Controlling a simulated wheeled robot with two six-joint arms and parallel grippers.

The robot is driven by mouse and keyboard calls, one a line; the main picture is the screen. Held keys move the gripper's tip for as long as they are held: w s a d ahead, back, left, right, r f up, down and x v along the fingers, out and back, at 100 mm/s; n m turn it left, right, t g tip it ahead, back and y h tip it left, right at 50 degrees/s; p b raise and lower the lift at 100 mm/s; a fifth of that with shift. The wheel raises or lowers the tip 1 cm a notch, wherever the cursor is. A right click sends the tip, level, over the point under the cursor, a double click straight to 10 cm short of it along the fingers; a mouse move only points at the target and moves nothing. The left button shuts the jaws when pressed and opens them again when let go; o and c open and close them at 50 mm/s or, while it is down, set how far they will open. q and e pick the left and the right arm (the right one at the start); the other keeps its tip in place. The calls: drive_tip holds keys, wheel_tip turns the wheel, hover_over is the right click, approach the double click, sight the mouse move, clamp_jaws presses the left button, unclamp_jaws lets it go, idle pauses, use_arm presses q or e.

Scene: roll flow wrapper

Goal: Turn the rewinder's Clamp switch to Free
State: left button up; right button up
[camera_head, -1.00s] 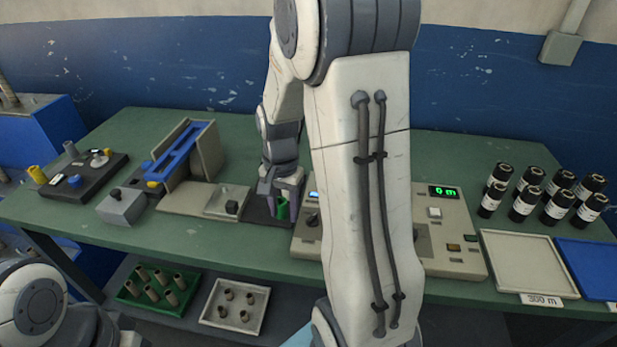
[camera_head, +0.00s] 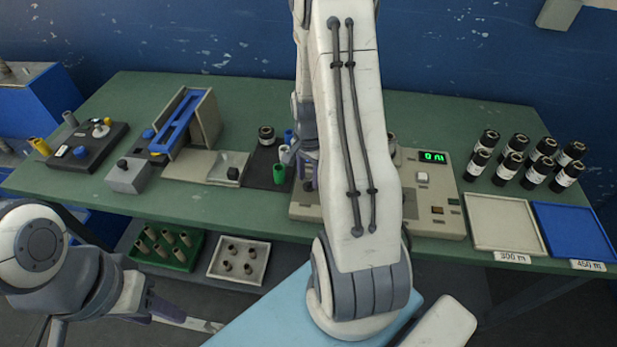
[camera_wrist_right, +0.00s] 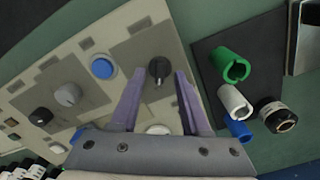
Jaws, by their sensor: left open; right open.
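The rewinder is a beige console (camera_head: 435,190) on the green table, with a green digital display (camera_head: 432,157); my right arm hides much of it. In the right wrist view its panel (camera_wrist_right: 115,40) shows a black pointer knob (camera_wrist_right: 158,68), a blue button (camera_wrist_right: 103,67) and a grey knob (camera_wrist_right: 67,95). I cannot read any labels. My right gripper (camera_wrist_right: 160,75) is open, its purple fingers on either side of the black pointer knob; contact cannot be told. It also shows at the console's left end (camera_head: 303,172) in the head view. My left gripper (camera_head: 188,317) is open, low at the front left.
A dark pad beside the console carries a green core (camera_head: 279,174), white and blue cores and a black roll (camera_head: 266,135). Several black rolls (camera_head: 538,160) stand at right behind a white tray (camera_head: 478,245) and a blue tray (camera_head: 598,250). A blue-framed device (camera_head: 178,122) stands left.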

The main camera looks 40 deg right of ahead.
drive_tip(key=shift+f, duration=0.6)
clamp_jaws()
drive_tip(key=shift+n, duration=0.3)
drive_tip(key=n+p, duration=0.1)
drive_tip(key=n, duration=0.4)
drive_tip(key=shift+r, duration=0.1)
drive_tip(key=n, duration=0.6)
drive_tip(key=shift+p, duration=0.3)
